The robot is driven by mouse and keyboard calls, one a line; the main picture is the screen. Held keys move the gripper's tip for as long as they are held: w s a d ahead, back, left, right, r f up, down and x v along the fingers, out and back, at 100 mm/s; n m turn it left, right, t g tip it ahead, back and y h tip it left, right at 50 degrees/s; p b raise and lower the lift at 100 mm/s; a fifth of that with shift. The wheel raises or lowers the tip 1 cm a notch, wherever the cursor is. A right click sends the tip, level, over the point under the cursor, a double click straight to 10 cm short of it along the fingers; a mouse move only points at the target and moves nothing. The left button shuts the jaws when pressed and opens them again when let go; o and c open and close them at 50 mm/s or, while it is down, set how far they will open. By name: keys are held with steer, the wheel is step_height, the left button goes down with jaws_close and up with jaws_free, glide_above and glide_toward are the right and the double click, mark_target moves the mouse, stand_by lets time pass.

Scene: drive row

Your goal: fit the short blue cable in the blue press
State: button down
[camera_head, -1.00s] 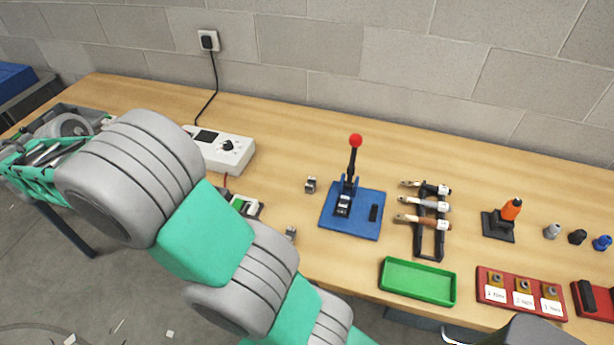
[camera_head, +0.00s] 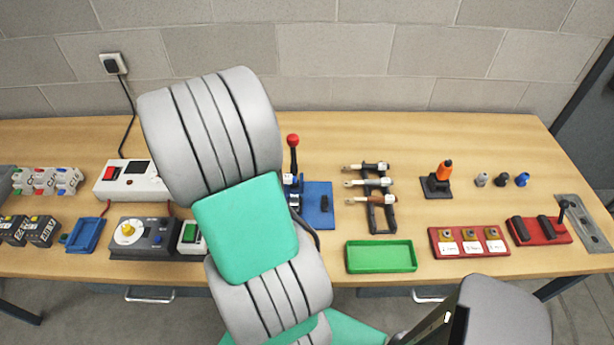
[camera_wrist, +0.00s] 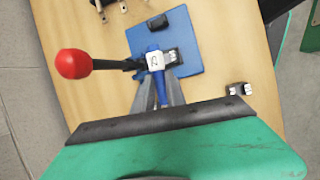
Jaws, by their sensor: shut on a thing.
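The blue press has a flat blue base (camera_head: 320,190) and a black lever with a red knob (camera_head: 293,140). In the wrist view its base (camera_wrist: 183,28) lies ahead of my gripper and the red knob (camera_wrist: 73,63) is at the left. My gripper (camera_wrist: 160,88) is shut on the short blue cable (camera_wrist: 154,90), which carries a white label (camera_wrist: 154,61). The cable's far end is at the press, close to its dark metal nest (camera_wrist: 173,56); I cannot tell whether it is seated.
A white box (camera_head: 130,178) and a dial unit (camera_head: 140,237) are left.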

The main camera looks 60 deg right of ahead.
steer(key=shift+n, duration=0.4)
steer(key=s+d+f+b, duration=0.1)
steer(key=s+f, duration=0.1)
steer(key=s, duration=0.1)
steer(key=s+d+f+b, duration=0.1)
steer(key=s+d+f, duration=0.1)
steer(key=s, duration=0.1)
steer(key=s+d+f+b, duration=0.1)
steer(key=s+f, duration=0.1)
steer(key=s, duration=0.1)
steer(key=shift+d+f, duration=0.15)
steer(key=shift+f, duration=1.2)
steer(key=shift+f+b, duration=0.45)
steer(key=shift+f, duration=0.05)
steer(key=c, duration=1.3)
jaws_free()
steer(key=shift+r, duration=0.1)
steer(key=v, duration=0.7)
steer(key=shift+a+r, duration=0.25)
steer(key=shift+r, duration=0.05)
